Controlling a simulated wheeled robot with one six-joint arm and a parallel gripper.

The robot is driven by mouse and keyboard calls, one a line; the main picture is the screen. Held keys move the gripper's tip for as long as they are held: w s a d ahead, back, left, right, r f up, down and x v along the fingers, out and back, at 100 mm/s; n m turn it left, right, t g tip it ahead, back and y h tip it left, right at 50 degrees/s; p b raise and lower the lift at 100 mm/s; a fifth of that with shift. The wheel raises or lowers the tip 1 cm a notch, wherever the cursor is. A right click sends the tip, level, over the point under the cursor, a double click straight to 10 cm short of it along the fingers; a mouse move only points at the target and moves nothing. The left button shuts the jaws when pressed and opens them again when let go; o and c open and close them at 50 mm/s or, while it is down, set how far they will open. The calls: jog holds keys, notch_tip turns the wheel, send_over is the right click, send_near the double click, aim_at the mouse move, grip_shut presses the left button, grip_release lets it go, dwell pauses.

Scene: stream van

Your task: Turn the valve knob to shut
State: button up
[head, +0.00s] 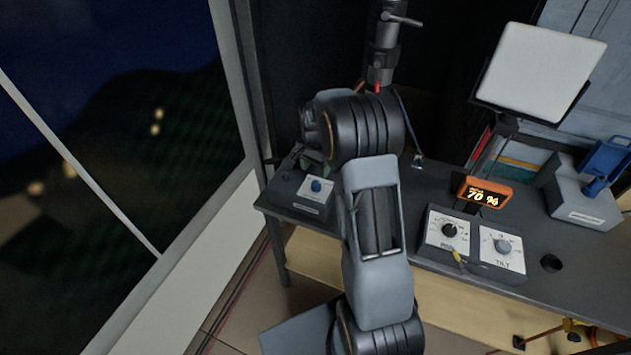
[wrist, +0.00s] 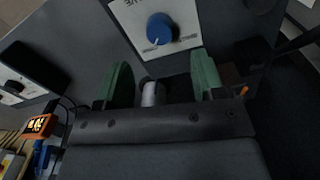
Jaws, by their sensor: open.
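The valve knob (wrist: 159,28) is a round blue knob on a white labelled plate (wrist: 188,37) at the top of the wrist view. A small pale mark shows at its lower edge; the label is partly cut off. The knob also shows in the head view (head: 316,186), on a box at the left end of the desk. My gripper (wrist: 160,78) is open, with its two green fingers spread wide. The knob lies beyond the fingertips and looks apart from them. In the head view my arm hides most of my gripper.
Two dial boxes, with a black knob (head: 449,230) and a grey knob (head: 502,246), stand right of my arm. An orange display (head: 484,194) reads 70 %. A grey box with a blue lever (head: 603,165) and a white panel lamp (head: 533,70) stand farther right.

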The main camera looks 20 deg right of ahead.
aim_at(316, 183)
notch_tip(316, 183, down, 7)
jog(key=shift+s+d+r+p, duration=0.1)
jog(key=shift+p, duration=0.35)
jog(key=shift+c, duration=0.2)
jog(key=c, duration=0.9)
